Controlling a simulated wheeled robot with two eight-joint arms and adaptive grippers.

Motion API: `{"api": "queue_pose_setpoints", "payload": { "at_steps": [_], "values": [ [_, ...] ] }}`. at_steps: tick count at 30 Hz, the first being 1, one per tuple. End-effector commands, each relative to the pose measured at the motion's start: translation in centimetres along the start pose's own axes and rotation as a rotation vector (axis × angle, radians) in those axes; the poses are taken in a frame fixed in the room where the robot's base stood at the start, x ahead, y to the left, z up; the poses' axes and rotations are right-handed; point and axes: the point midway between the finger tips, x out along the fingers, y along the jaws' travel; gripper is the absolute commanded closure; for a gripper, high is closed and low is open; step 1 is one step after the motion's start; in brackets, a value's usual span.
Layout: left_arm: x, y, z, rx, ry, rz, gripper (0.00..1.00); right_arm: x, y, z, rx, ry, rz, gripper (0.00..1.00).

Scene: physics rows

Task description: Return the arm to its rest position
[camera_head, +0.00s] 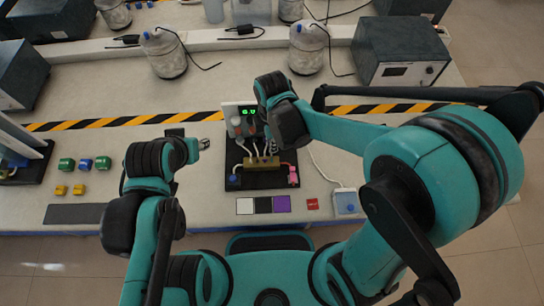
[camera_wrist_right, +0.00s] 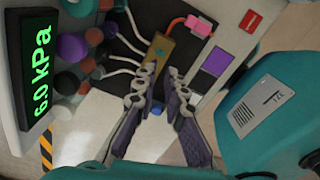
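My right arm (camera_head: 345,135) reaches in from the right, its dark wrist (camera_head: 285,110) over the back of the black rig board (camera_head: 262,180). In the right wrist view my right gripper (camera_wrist_right: 163,76) has its two fingers apart with nothing between them. Its tips point toward a brass block (camera_wrist_right: 157,50) with white hoses; whether they touch it is unclear. My left arm (camera_head: 152,175) is folded over the table left of the rig. Small metal parts near its wrist may be the left gripper (camera_head: 204,144), but its finger state is unclear.
A pressure display (camera_wrist_right: 38,70) reads 6.0 kPa beside several knobs. A pink clip (camera_head: 293,176) is at the board's right. Coloured squares (camera_head: 264,205) and a blue-buttoned box (camera_head: 346,201) lie in front. Green and blue blocks (camera_head: 84,164) are left. Jars (camera_head: 307,50) and a grey instrument (camera_head: 400,55) stand behind.

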Motion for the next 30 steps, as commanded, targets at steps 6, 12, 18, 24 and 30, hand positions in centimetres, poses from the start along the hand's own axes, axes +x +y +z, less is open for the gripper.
{"api": "queue_pose_setpoints", "payload": {
  "at_steps": [6,12,18,24,30],
  "values": [
    [0.1,0.0,0.1,0.0,0.0,0.0,0.6,0.1,0.0,0.0,0.0,0.0,0.0,0.89],
    [0.1,0.0,0.1,0.0,0.0,0.0,0.6,0.1,0.0,0.0,0.002,0.0,0.001,0.89],
    [0.6,0.0,0.4,0.0,0.0,0.0,0.6,-1.4,-0.6,1.9,0.191,0.012,0.063,0.89],
    [1.7,0.0,1.2,0.0,0.0,0.0,0.6,-4.4,-2.7,6.3,0.7,0.081,0.232,0.89],
    [2.7,0.0,1.9,0.0,0.0,0.0,0.6,-6.2,-5.7,10.3,1.226,0.216,0.402,0.89]
  ]
}}
